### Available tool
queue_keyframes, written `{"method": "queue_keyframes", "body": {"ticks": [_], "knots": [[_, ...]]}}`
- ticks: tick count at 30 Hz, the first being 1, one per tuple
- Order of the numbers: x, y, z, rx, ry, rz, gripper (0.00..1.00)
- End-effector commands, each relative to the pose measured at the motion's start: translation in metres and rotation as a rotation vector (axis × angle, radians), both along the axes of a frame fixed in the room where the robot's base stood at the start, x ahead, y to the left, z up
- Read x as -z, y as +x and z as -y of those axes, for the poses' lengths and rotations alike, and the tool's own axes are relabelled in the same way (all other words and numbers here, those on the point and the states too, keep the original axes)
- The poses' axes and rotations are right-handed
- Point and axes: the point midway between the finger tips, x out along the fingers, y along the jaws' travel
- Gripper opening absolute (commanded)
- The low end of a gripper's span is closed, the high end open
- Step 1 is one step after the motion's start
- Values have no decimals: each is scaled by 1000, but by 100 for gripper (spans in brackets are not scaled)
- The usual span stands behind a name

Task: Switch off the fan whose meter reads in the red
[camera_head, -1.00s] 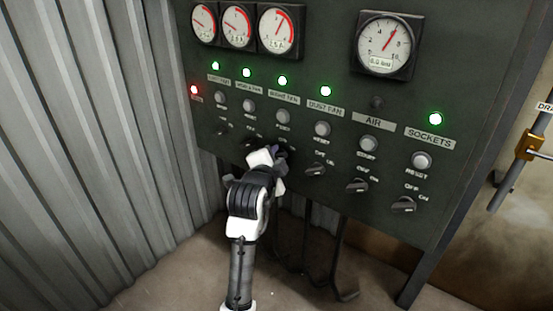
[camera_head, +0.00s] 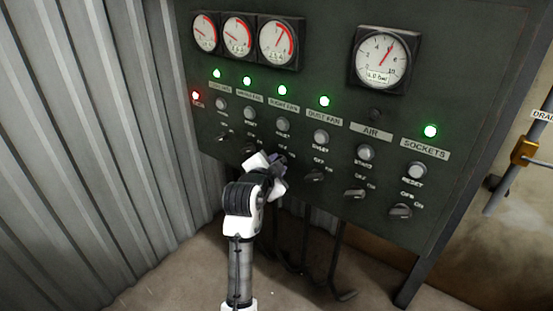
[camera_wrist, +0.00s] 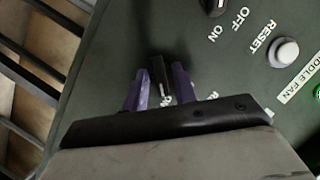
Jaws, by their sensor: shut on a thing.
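My gripper (camera_head: 278,162) is at the panel, on the knob below the RIGHT FAN label (camera_head: 283,99). The wrist view shows its two purple fingers (camera_wrist: 160,72) on either side of a black knob (camera_wrist: 161,73) with a pale line. The MIDDLE FAN knob (camera_wrist: 215,4) is beside it, apart from the gripper. Three round meters with red arcs stand at the top left: left (camera_head: 205,33), middle (camera_head: 238,37) and right (camera_head: 277,42). Their needles are too small to read surely. The RIGHT FAN light (camera_head: 282,90) is green.
The DUST FAN knob (camera_head: 314,175), AIR knob (camera_head: 355,192) and SOCKETS knob (camera_head: 400,211) lie to the right, below their buttons. A red light (camera_head: 195,96) glows at the left. A corrugated wall (camera_head: 90,130) stands close on the left.

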Motion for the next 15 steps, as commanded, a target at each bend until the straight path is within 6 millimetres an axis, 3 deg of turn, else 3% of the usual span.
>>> {"method": "queue_keyframes", "body": {"ticks": [15], "knots": [[-5, 1, -2, -1, -390, -287, 5]]}}
